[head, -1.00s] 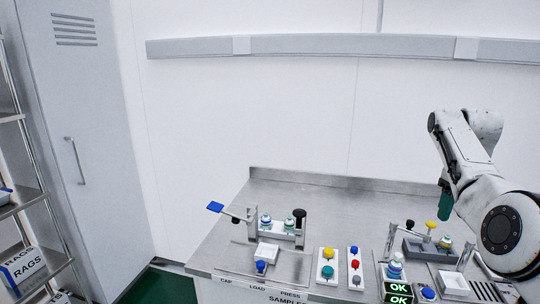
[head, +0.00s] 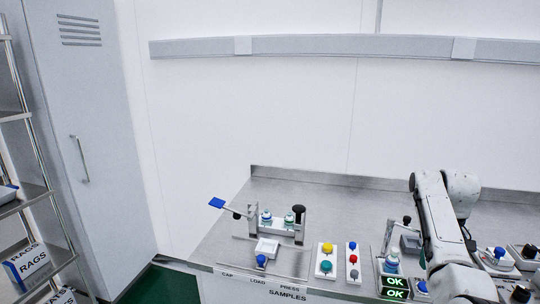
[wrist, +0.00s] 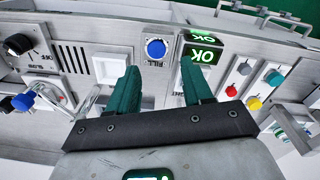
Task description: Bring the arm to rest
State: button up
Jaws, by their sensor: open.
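My gripper (wrist: 165,88) shows in the wrist view with its two green fingers apart and nothing between them. It is above the front of the steel bench, facing a blue button (wrist: 156,49) and a lit green OK display (wrist: 201,52). In the head view my arm stands at the right over the bench and hides part of the equipment there.
The steel bench (head: 330,205) carries a press fixture with a blue-tipped lever (head: 217,203) and white button boxes (head: 326,262). A lit OK display (head: 395,287) is at the front. A rack with a RAGS box (head: 28,264) stands left. The bench's back middle is clear.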

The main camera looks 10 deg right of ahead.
jog(key=s+a+f, duration=0.6)
jog(key=s+f, duration=0.1)
jog(key=f, duration=0.2)
jog(key=s+a+f, duration=0.5)
jog(key=s+f, duration=0.2)
jog(key=f, duration=0.3)
jog(key=s+a, duration=0.6)
jog(key=s, duration=0.6)
jog(key=s+a, duration=0.6)
jog(key=s, duration=0.7)
jog(key=shift+s+a+f+n+t, duration=0.2)
jog(key=shift+f+n+t, duration=0.1)
jog(key=shift+n+t, duration=0.1)
